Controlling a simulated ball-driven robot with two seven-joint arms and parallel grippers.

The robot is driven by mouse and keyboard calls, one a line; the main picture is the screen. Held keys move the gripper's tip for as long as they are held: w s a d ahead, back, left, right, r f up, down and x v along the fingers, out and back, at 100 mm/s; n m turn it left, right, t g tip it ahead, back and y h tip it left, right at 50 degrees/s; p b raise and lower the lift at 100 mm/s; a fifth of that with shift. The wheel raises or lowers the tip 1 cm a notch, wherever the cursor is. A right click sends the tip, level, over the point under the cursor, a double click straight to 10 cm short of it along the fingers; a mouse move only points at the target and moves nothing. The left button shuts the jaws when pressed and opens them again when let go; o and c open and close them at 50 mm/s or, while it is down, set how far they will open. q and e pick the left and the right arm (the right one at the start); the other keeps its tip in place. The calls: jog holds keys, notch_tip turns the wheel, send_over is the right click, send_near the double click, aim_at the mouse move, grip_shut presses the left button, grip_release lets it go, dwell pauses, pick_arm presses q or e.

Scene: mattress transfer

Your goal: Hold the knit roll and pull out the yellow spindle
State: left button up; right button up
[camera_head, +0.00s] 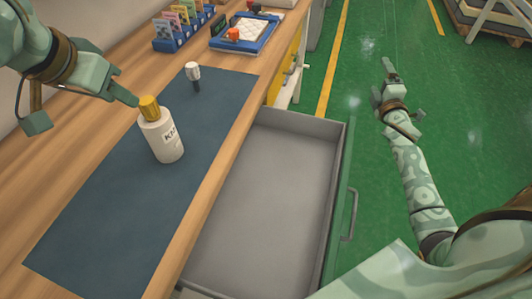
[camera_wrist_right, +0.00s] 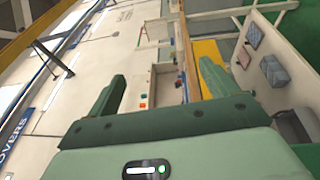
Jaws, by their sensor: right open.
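The knit roll (camera_head: 164,143) is a white cylinder with dark letters, standing upright on the blue mat (camera_head: 95,222). The yellow spindle (camera_head: 149,107) sticks out of its top. My left gripper (camera_head: 86,113) is open and empty, up and to the left of the roll. One of its fingers ends right beside the spindle; I cannot tell if they touch. My right gripper (camera_head: 388,82) is out over the green floor, far to the right of the roll. It also shows in the right wrist view (camera_wrist_right: 162,76), open with nothing between its fingers.
A small white-topped dark object (camera_head: 193,75) stands at the mat's far end. A blue tray (camera_head: 268,44) and a blue rack of colored packets (camera_head: 172,45) are at the back of the wooden bench. An open, empty grey drawer (camera_head: 265,185) juts out at the bench's right edge.

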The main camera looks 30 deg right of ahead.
jog(key=w+a+r+n+t+y, duration=0.2)
jog(key=w+a+n+y, duration=0.3)
jog(key=a+n, duration=0.5)
jog(key=n+g+y, duration=0.5)
jog(key=n+y, duration=1)
jog(key=n, duration=0.6)
send_near(159, 137)
jog(key=d+f, duration=0.4)
jog(key=shift+s+a+f, duration=0.1)
jog(key=shift+a+f, duration=0.15)
jog(key=shift+a, duration=0.05)
jog(key=x, duration=1.6)
jog(key=shift+r, duration=0.2)
